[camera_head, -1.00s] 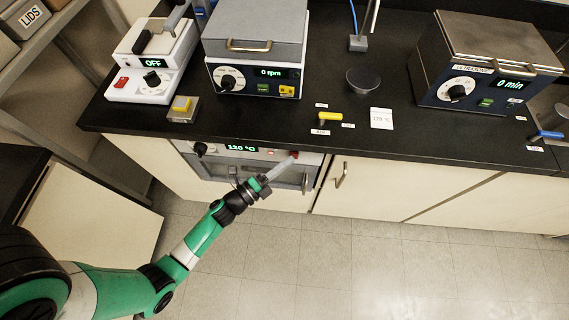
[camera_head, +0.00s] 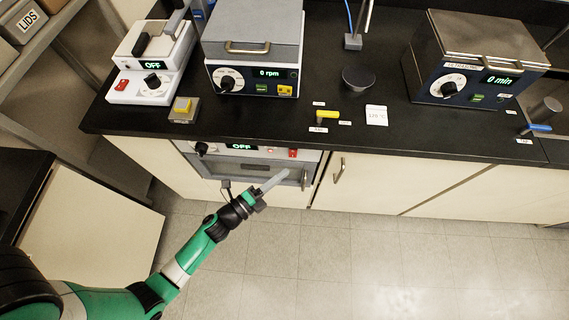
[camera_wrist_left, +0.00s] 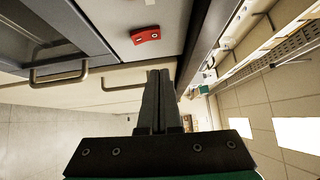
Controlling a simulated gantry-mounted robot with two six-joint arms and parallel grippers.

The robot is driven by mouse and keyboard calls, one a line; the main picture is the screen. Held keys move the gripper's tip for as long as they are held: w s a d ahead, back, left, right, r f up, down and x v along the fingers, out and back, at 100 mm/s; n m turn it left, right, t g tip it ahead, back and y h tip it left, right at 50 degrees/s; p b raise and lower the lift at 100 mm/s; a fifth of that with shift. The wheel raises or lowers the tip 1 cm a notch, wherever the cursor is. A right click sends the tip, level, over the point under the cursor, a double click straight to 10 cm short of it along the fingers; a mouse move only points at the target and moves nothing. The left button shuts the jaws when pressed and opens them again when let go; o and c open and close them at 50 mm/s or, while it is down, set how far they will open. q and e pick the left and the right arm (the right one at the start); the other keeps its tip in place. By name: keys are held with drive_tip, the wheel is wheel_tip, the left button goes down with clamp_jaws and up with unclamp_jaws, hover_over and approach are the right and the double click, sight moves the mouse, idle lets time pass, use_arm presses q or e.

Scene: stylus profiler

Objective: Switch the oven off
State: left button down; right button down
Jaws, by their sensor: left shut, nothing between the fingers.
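The oven (camera_head: 230,168) is built in under the black counter, and its green display (camera_head: 241,146) reads OFF. Its red rocker switch (camera_head: 293,153) is at the right end of the panel; in the left wrist view the switch (camera_wrist_left: 146,35) is uncovered, above and left of the fingertips. A black knob (camera_head: 201,149) is at the panel's left end. My left gripper (camera_head: 287,174) is shut and empty, in front of the oven door, below the switch and apart from it. It also shows in the left wrist view (camera_wrist_left: 158,75). My right gripper is not in view.
The oven door handle (camera_head: 305,179) and a cupboard handle (camera_head: 340,170) stand out near the gripper. The counter edge overhangs the panel. Above it stand a 0 rpm device (camera_head: 252,80), a white device reading OFF (camera_head: 145,85) and a yellow valve handle (camera_head: 327,116). The floor in front is clear.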

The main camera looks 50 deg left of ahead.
use_arm(q)
drive_tip(key=s+r+p, duration=0.1)
drive_tip(key=s+p, duration=0.1)
drive_tip(key=s, duration=0.6)
drive_tip(key=shift+a, duration=0.35)
